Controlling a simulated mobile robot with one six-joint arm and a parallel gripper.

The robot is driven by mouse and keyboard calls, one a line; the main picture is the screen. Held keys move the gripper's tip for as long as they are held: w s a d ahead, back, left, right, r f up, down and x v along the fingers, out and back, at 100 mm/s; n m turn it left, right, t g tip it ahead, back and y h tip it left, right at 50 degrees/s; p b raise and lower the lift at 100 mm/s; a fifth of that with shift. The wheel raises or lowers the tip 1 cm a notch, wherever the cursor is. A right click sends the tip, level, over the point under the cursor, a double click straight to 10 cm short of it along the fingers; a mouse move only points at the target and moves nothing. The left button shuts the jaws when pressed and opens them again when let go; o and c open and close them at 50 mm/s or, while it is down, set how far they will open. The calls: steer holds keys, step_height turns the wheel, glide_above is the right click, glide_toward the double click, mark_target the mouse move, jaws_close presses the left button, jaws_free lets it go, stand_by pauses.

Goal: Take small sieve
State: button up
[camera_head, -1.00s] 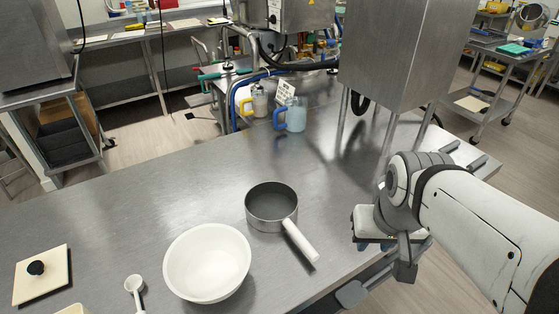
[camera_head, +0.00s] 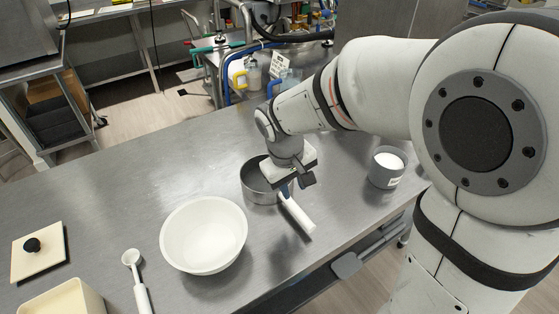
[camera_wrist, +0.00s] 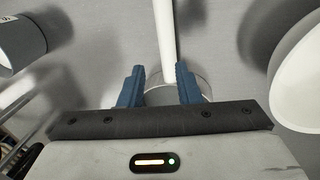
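The small sieve, a round grey metal pan (camera_head: 258,184) with a white handle (camera_head: 297,213), stands on the steel table right of the white bowl. My gripper (camera_head: 287,190) is over the inner end of the handle, close to the rim, and my wrist hides part of the pan. In the wrist view my gripper (camera_wrist: 160,85) is open, its blue fingers on either side of the white handle (camera_wrist: 165,40). The handle looks apart from both fingers. Part of the round pan (camera_wrist: 158,97) shows between and behind the fingers; the rest is hidden. I cannot tell the height gap.
A white bowl (camera_head: 204,236) stands left of the pan. A grey cup with white contents (camera_head: 386,170) is to the right. A white spoon (camera_head: 138,283), a cream lid with a black knob (camera_head: 42,255) and a cream container (camera_head: 60,300) lie left. The table's back left is clear.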

mark_target(290, 203)
steer(key=shift+w+a+f, duration=0.25)
steer(key=shift+a+f, duration=0.2)
steer(key=shift+a, duration=0.15)
steer(key=shift+n, duration=0.3)
steer(key=f, duration=0.5)
steer(key=w+f, duration=0.1)
steer(key=f, duration=0.1)
steer(key=shift+d+f, duration=0.35)
steer(key=shift+f, duration=0.05)
jaws_close()
